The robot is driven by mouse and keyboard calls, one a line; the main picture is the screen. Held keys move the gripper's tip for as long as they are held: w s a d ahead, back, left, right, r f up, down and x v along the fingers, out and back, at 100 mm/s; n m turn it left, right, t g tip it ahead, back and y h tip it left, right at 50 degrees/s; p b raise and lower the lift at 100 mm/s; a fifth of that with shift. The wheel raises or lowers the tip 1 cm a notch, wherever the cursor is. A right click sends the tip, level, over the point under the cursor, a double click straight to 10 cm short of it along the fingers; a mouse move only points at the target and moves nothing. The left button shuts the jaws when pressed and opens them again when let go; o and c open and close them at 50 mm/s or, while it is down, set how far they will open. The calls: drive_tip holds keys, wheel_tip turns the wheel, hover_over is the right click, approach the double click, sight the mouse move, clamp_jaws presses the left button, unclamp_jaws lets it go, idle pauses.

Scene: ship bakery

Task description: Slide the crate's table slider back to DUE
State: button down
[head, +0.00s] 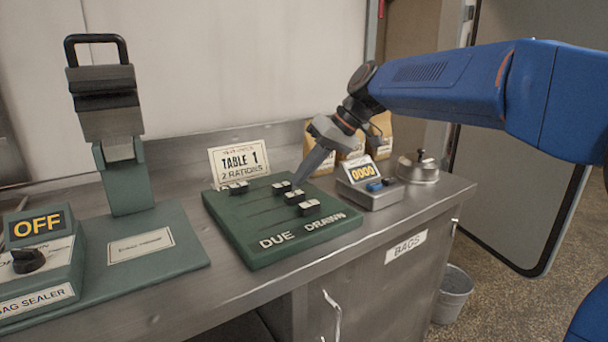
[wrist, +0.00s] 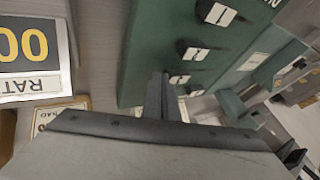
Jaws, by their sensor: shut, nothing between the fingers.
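The green slider board (head: 257,245) lies on the counter, with DUE lettered at front left and DRAWN at front right. The back slider (head: 237,187) sits toward the DUE side. Three other black sliders with white labels, the rear one (head: 282,187), the middle one (head: 295,197) and the front one (head: 309,208), sit toward the DRAWN side. Their labels are too small to read surely. My gripper (head: 299,184) is shut and empty, pointing down at the right of the rear DRAWN-side slider. In the wrist view the fingertips (wrist: 165,84) are close beside a slider (wrist: 180,79); contact is unclear.
A card (head: 239,160) reading TABLE 1, 2 RATIONS stands behind the board. A counter box (head: 369,188) showing 0000 and paper bags (head: 381,135) stand to the right. The bag sealer (head: 45,265), reading OFF, and a green press (head: 125,185) stand at left.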

drive_tip(key=s+a, duration=0.1)
drive_tip(key=a, duration=0.1)
drive_tip(key=s+a, duration=0.2)
drive_tip(key=a, duration=0.1)
drive_tip(key=s+a, duration=0.2)
drive_tip(key=shift+a, duration=0.25)
idle(0.3)
